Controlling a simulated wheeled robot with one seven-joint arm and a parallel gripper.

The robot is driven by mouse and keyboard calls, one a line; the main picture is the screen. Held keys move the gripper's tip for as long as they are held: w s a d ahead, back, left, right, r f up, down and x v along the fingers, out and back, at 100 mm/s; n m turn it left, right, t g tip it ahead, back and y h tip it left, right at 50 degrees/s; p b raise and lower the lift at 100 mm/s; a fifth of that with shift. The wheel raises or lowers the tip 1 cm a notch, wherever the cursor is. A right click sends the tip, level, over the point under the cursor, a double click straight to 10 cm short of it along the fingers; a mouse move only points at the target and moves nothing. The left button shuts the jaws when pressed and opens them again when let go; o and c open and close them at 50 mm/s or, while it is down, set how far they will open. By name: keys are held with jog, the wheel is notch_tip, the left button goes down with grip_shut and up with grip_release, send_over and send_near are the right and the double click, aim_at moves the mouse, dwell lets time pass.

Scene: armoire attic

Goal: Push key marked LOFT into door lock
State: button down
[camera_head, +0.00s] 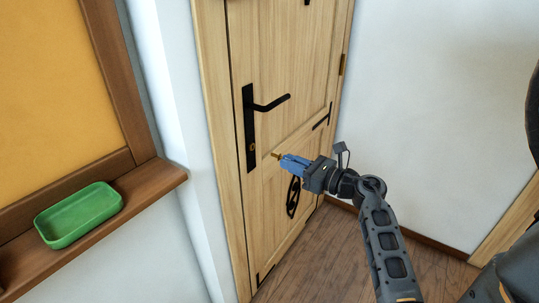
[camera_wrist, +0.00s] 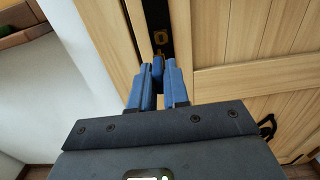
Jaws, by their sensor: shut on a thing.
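The wooden door (camera_head: 285,90) is shut, with a black handle plate (camera_head: 249,125) and lever. The door lock (camera_head: 252,147) is a small brass keyhole low on that plate; it also shows in the wrist view (camera_wrist: 161,38), ahead of the fingertips. My gripper (camera_head: 292,162) has blue fingers and is shut on a small brass key (camera_head: 276,155), which points left toward the door. The key's tip looks apart from the lock, a little right of and below it in the head view. In the wrist view the fingers mostly hide the key. No LOFT marking is readable.
A green tray (camera_head: 78,216) sits on the wooden ledge (camera_head: 158,181) at left. A black ornament (camera_head: 293,197) is on the lower door behind my gripper. The wooden floor (camera_head: 320,255) right of the door looks clear.

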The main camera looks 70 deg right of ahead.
aim_at(276, 157)
jog(key=shift+s+d+f, duration=0.1)
jog(key=shift+s, duration=0.15)
jog(key=shift+x, duration=2.85)
jog(key=shift+x, duration=1.9)
jog(key=c, duration=1)
grip_release()
jog(key=shift+c, duration=0.2)
jog(key=shift+s, duration=0.1)
jog(key=b+v, duration=0.1)
jog(key=v, duration=0.6)
jog(key=shift+s, duration=0.3)
